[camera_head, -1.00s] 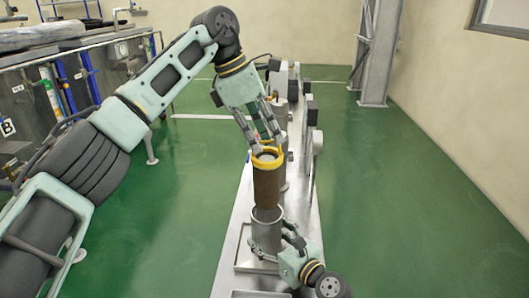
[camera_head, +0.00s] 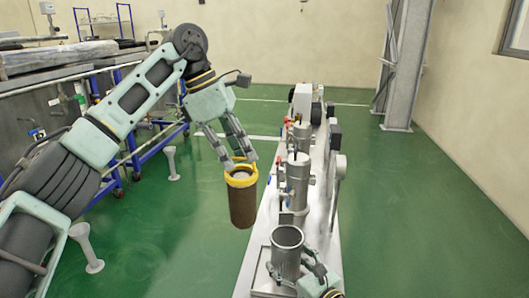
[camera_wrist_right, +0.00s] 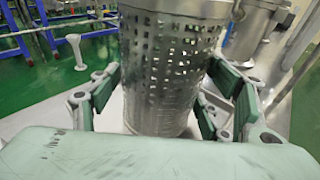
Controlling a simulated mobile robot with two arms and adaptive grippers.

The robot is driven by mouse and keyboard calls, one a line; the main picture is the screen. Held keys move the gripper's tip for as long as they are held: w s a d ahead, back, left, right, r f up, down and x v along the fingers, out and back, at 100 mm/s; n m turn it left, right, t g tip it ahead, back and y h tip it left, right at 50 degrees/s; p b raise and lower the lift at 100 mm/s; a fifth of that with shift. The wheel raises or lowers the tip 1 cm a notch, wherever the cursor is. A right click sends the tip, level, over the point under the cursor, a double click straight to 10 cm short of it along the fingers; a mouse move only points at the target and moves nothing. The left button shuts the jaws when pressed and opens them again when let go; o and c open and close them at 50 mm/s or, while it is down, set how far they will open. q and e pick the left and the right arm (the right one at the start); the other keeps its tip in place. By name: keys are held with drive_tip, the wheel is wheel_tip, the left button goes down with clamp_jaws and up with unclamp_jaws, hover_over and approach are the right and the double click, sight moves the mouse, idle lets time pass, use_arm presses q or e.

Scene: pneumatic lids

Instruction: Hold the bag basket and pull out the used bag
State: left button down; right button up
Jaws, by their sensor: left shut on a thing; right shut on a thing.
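The used bag (camera_head: 242,203) is a brown cylinder with a yellow ring and handle at its top. My left gripper (camera_head: 240,162) is shut on the yellow handle and holds the bag upright in the air, left of the bench and clear of the basket. The bag basket (camera_head: 286,258) is an open-topped metal cylinder on the bench. The right wrist view shows its perforated wall (camera_wrist_right: 168,75). My right gripper (camera_head: 308,275) is shut on the basket, with a finger on either side of it. The basket's inside is mostly dark in the head view.
A narrow steel bench (camera_head: 255,252) carries more metal housings (camera_head: 298,180) behind the basket. A steel column (camera_head: 408,70) stands at the back right. Grey pedestals (camera_head: 86,247) stand on the green floor at left. The floor right of the bench is clear.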

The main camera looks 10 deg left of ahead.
drive_tip(key=shift+s+f, duration=0.1)
drive_tip(key=shift+f, duration=0.3)
use_arm(q)
drive_tip(key=s+a, duration=0.1)
drive_tip(key=a, duration=0.6)
drive_tip(key=shift+s+r, duration=0.1)
use_arm(e)
drive_tip(key=o, duration=0.9)
drive_tip(key=shift+o, duration=1.3)
drive_tip(key=shift+r, duration=0.2)
